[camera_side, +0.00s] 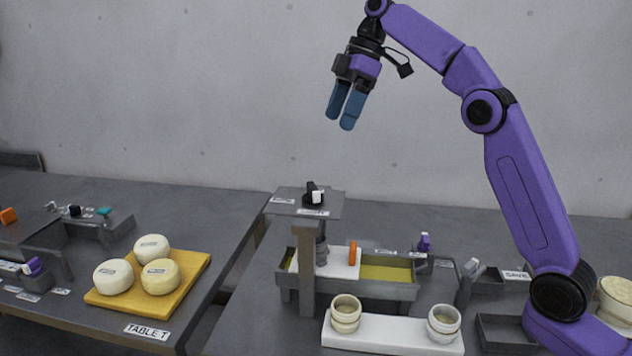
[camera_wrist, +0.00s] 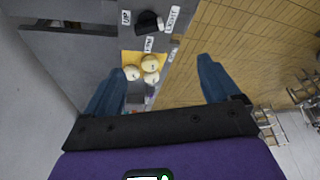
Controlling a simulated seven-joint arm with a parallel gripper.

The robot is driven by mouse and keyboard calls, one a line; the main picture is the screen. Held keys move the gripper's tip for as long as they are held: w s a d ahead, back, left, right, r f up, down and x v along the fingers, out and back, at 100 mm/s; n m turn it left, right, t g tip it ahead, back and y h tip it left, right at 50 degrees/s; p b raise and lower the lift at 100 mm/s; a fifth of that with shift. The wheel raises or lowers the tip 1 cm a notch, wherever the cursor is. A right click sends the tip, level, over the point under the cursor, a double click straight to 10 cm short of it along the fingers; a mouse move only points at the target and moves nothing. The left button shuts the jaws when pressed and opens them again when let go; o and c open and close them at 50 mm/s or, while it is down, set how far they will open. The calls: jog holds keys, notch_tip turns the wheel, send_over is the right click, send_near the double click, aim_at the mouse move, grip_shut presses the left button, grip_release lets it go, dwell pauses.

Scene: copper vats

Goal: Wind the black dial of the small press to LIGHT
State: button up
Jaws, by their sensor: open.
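The small press (camera_side: 307,235) stands on the right table, with a grey top plate on a post. Its black dial (camera_side: 313,190) sits on that plate and has a white mark on its right side. The dial also shows at the top of the wrist view (camera_wrist: 148,23), with white labels around it; one on the right (camera_wrist: 173,18) appears to read LIGHT. I cannot tell exactly which label the dial points at. My gripper (camera_side: 341,118) is open and empty, well above the dial and slightly to its right in the side view, fingers pointing down.
Under the plate is a grey trough (camera_side: 385,290) with an orange peg (camera_side: 352,253). A white tray (camera_side: 392,335) with two cups is in front. A yellow board (camera_side: 195,270) with three pale cheeses lies on the left table. The air around my gripper is clear.

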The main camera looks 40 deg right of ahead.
aim_at(314, 186)
jog(key=shift+w+d+f+x, duration=0.1)
jog(key=shift+w+d+x, duration=0.2)
jog(key=shift+x, duration=2.4)
jog(key=shift+w+d+f+x, duration=0.1)
jog(key=shift+w+d+x, duration=0.15)
jog(key=shift+x, duration=2.4)
jog(key=shift+w+d+f+x, duration=0.1)
jog(key=shift+w+d+x, duration=0.2)
jog(key=shift+x, duration=2.4)
jog(key=shift+r, duration=0.1)
jog(key=c, duration=1.1)
jog(key=shift+o, duration=0.2)
jog(key=shift+s, duration=0.1)
